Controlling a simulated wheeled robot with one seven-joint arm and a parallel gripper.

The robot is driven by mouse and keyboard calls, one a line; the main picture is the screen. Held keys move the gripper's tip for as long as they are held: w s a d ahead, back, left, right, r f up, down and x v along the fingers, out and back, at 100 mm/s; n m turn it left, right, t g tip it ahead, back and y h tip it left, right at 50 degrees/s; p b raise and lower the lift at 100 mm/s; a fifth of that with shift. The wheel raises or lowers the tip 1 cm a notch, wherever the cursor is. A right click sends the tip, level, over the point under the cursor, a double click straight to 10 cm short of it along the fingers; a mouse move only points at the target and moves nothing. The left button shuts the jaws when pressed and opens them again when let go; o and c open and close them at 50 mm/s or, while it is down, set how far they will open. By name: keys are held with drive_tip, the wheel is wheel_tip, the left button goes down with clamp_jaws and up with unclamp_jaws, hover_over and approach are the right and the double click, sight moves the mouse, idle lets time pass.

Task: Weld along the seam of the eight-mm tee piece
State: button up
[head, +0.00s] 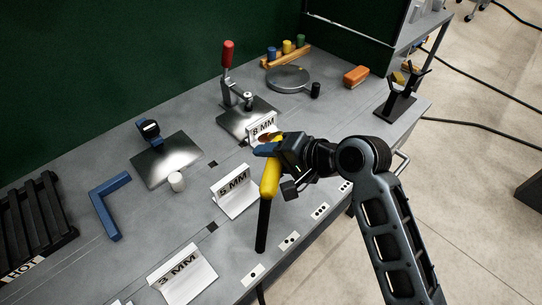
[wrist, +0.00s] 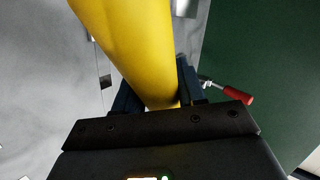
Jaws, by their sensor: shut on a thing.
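The metal tee piece with the "8 MM" plate (head: 262,128) stands at the near edge of a shiny plate, below the red-handled clamp (head: 229,60). My gripper (head: 268,149) is shut on a yellow welding torch (head: 270,180), whose black lower part hangs toward the table front. The torch's top end is close to the 8 MM piece; whether they touch cannot be told. The gripper hides the lower part of the piece and its seam. In the wrist view the yellow torch (wrist: 135,45) fills the space between my fingers (wrist: 155,92).
The 5 MM (head: 234,190) and 3 MM (head: 183,278) pieces stand nearer on the bench. A blue square (head: 108,200), a black rack (head: 35,225) marked HOT, a round grey disc (head: 288,79), an orange block (head: 356,75) and a black stand (head: 400,100) lie around.

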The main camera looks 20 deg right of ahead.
drive_tip(key=shift+w+a+f, duration=0.1)
drive_tip(key=shift+w+f, duration=0.15)
drive_tip(key=shift+w, duration=0.05)
idle(2.5)
drive_tip(key=shift+w+d+p, duration=0.25)
drive_tip(key=shift+d, duration=0.45)
drive_tip(key=shift+w+d+p, duration=0.2)
drive_tip(key=shift+w+d, duration=0.05)
drive_tip(key=shift+d, duration=0.5)
drive_tip(key=shift+w+d+p, duration=0.25)
drive_tip(key=shift+d, duration=0.45)
idle(3.1)
